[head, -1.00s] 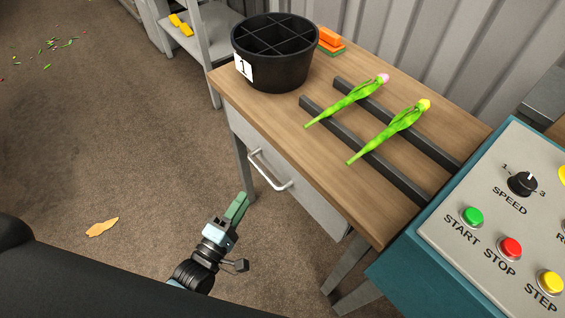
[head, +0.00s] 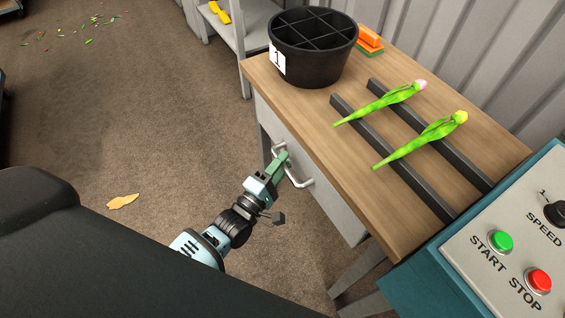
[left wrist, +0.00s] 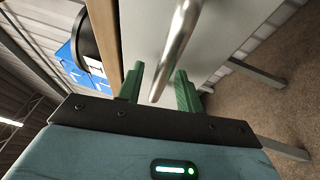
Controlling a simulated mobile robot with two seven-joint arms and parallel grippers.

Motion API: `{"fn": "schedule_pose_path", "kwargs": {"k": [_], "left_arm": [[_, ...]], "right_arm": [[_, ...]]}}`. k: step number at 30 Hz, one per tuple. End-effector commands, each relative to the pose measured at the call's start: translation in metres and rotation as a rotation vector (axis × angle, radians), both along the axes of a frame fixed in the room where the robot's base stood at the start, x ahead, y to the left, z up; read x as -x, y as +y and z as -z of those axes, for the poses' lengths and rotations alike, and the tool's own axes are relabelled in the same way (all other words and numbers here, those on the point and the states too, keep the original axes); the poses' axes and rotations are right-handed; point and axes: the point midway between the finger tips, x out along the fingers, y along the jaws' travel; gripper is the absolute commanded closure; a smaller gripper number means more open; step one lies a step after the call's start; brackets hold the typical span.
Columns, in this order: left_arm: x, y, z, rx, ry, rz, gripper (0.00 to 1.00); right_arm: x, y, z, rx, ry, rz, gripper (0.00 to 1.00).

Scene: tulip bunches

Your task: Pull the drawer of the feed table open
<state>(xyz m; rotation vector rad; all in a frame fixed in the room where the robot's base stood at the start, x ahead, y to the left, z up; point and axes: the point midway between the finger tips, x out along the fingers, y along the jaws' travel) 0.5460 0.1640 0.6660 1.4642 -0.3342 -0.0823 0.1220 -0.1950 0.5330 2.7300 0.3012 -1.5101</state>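The feed table (head: 392,204) has a wooden top and a light grey drawer (head: 325,204). The drawer front looks flush with the table, so it appears closed. Its silver bar handle (head: 301,183) is on the front, partly hidden by my left gripper (head: 284,160). In the left wrist view the green fingers of the left gripper (left wrist: 160,90) are apart, with the handle (left wrist: 178,45) passing between them and the drawer front (left wrist: 232,32) behind. No firm grip on the handle shows. My right gripper is in neither view.
On the table are a black divided bucket (head: 311,66), two dark rails (head: 395,160), two tulips (head: 425,138) and an orange-green block (head: 369,41). A teal control panel (head: 410,285) stands at the right. The floor before the drawer is clear.

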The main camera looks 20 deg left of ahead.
Motion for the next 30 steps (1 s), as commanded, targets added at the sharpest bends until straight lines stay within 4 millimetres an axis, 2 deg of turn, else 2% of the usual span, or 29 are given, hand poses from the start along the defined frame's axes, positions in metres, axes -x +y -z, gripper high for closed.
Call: {"fn": "schedule_pose_path", "kwargs": {"k": [11,19,30], "left_arm": [[-0.0052,-0.0016,-0.0008,0.000,0.001,0.000,0.66],[-0.0050,-0.0016,-0.0008,0.000,0.000,0.000,1.00],[-0.0015,0.0013,-0.0010,-0.001,0.001,0.000,1.00]], "right_arm": [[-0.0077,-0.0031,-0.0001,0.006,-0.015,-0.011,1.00],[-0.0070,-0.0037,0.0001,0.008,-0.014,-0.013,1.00],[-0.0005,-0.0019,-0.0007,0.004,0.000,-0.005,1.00]]}}
